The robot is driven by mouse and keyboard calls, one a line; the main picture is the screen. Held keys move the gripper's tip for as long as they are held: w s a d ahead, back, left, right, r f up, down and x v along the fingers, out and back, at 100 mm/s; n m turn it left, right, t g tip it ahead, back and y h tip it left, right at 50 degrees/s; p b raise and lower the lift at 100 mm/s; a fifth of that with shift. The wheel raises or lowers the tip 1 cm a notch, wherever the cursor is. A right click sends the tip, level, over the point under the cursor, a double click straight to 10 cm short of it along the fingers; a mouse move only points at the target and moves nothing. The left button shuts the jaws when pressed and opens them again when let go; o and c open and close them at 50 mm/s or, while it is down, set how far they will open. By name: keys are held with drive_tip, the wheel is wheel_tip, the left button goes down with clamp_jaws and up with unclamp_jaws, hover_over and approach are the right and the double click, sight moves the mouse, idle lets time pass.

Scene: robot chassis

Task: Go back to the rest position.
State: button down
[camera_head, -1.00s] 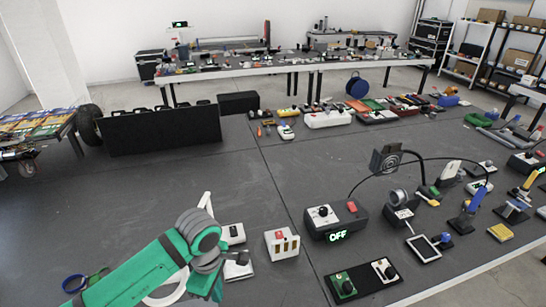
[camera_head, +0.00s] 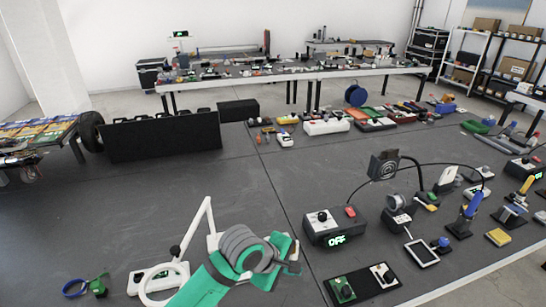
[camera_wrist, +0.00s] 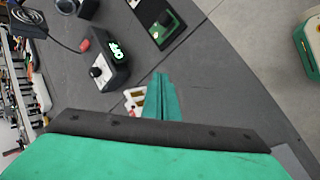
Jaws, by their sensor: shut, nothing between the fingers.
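My gripper (camera_wrist: 161,77) shows in the wrist view as two green fingers pressed together, with nothing between them. The fingers are over the dark table, just right of a white block with coloured slots (camera_wrist: 133,99), which they partly cover. In the head view my green arm with grey joints reaches up from the bottom middle. Its end is left of the black box with the green OFF display (camera_head: 333,229). The fingertips cannot be made out there.
A white ring lamp (camera_head: 208,212) with a jointed stand is close left of my arm. A black and green switch panel (camera_head: 345,290) lies to the right. Several tools crowd the table's right side. The dark tabletop (camera_head: 100,215) is clear at the left middle.

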drive_tip(key=w+d+r+m+t+h, duration=0.1)
drive_tip(key=d+r+t+h, duration=0.3)
drive_tip(key=d, duration=0.3)
drive_tip(key=w+d+r+t+h, duration=0.2)
drive_tip(key=d+r+t, duration=0.3)
drive_tip(key=d+r, duration=0.25)
drive_tip(key=s+a+f+n+t+y, duration=0.1)
drive_tip(key=s+a+f+t+y, duration=0.1)
drive_tip(key=s+a+f+y, duration=0.5)
drive_tip(key=s+a+f+t+y, duration=0.2)
drive_tip(key=s+a+f+y, duration=0.1)
drive_tip(key=s+f, duration=0.8)
drive_tip(key=s+a+f+m+g+y, duration=0.1)
drive_tip(key=s+a+m, duration=0.4)
drive_tip(key=s, duration=0.5)
drive_tip(key=s+a+f+m, duration=0.1)
drive_tip(key=s+a+m, duration=0.4)
drive_tip(key=s, duration=0.6)
drive_tip(key=shift+a+f+m+g+y, duration=0.2)
drive_tip(key=shift+f+m+g+y, duration=0.2)
drive_tip(key=shift+m, duration=0.1)
drive_tip(key=shift+s+d, duration=0.1)
